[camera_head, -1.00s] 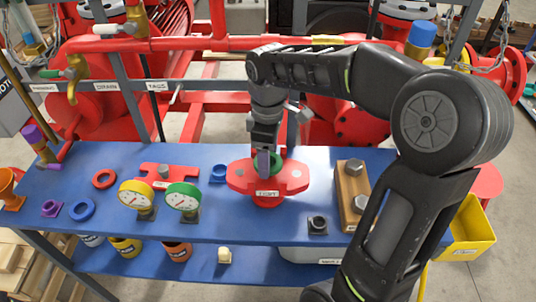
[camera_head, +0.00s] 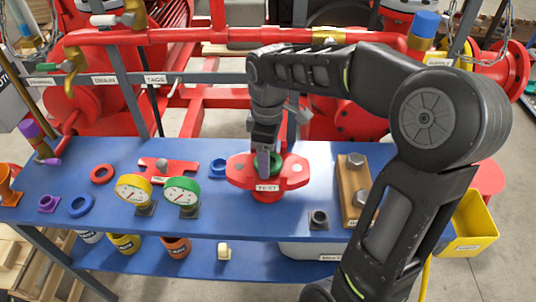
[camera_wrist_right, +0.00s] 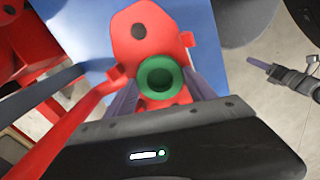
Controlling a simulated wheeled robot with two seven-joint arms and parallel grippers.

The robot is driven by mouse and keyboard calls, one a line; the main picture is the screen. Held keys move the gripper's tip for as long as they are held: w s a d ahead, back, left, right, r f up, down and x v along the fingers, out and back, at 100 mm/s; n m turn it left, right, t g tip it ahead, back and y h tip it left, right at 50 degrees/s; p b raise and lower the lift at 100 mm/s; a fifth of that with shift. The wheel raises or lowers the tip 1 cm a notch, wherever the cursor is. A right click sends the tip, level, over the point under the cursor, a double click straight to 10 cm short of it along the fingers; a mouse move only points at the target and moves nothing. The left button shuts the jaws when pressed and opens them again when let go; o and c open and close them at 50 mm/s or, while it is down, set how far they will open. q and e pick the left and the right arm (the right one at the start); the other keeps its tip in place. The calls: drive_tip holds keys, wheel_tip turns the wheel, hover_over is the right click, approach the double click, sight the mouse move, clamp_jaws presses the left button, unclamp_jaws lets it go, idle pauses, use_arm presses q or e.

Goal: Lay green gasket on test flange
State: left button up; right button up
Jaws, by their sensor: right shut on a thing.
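The green gasket (camera_head: 277,165) is a ring at the red test flange (camera_head: 293,174), which stands on the blue bench with a "TEST" label at its front. My right gripper (camera_head: 265,172) points down over the flange and is shut on the gasket. In the right wrist view the green gasket (camera_wrist_right: 160,77) lies between the two fingers, over the red flange (camera_wrist_right: 138,37). I cannot tell whether the gasket touches the flange face. The arm hides part of the gasket and flange in the head view. My left gripper is not in view.
Yellow and green gauges (camera_head: 182,196) stand left of the flange. A wooden block with bolts (camera_head: 354,190) stands to the right, and a dark square fitting (camera_head: 319,219) in front. Red pipework runs behind the bench.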

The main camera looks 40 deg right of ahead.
drive_tip(key=shift+f, duration=0.35)
drive_tip(key=o, duration=1.4)
drive_tip(key=shift+o, duration=0.2)
drive_tip(key=shift+r, duration=0.15)
wheel_tip(320, 180, up, 8)
drive_tip(key=shift+f+b, duration=0.2)
drive_tip(key=shift+b, duration=0.1)
